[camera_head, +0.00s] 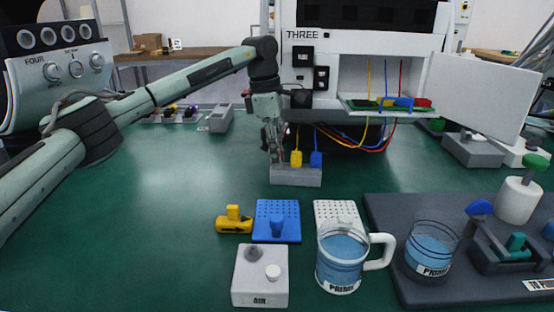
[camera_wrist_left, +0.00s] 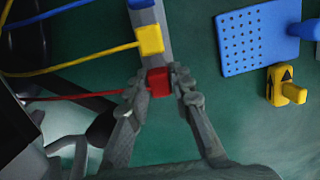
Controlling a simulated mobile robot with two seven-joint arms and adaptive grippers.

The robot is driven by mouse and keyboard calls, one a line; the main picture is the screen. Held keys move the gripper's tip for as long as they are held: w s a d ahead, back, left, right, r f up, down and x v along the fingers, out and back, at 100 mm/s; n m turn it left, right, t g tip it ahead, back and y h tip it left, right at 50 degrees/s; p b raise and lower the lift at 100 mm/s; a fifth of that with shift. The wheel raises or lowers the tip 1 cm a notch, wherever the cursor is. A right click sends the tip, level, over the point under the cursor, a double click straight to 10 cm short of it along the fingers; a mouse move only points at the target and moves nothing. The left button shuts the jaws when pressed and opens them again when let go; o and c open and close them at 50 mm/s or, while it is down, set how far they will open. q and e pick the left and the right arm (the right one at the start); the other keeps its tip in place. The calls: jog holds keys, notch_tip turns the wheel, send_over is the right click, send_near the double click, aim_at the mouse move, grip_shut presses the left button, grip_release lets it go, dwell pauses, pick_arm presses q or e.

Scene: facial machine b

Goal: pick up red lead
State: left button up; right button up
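The red lead's plug (camera_wrist_left: 158,81) shows in the left wrist view at the end of the grey holder, with its red cable running left. My left gripper (camera_wrist_left: 160,90) has one finger on each side of the plug, very close to it; I cannot tell whether they press on it. In the head view my left gripper (camera_head: 275,150) points down at the left end of the grey holder (camera_head: 296,177) and mostly hides the red plug. The yellow plug (camera_head: 296,159) and blue plug (camera_head: 316,159) stand beside it in the holder. My right gripper is not in view.
The white machine marked THREE (camera_head: 345,50) stands behind, its door (camera_head: 485,95) open, with cables hanging below. In front are a yellow block (camera_head: 234,222), a blue perforated plate (camera_head: 289,222), a grey AIR box (camera_head: 260,290) and a jug (camera_head: 342,262). The green table is clear at left.

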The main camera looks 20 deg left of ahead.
pick_arm(q)
grip_shut()
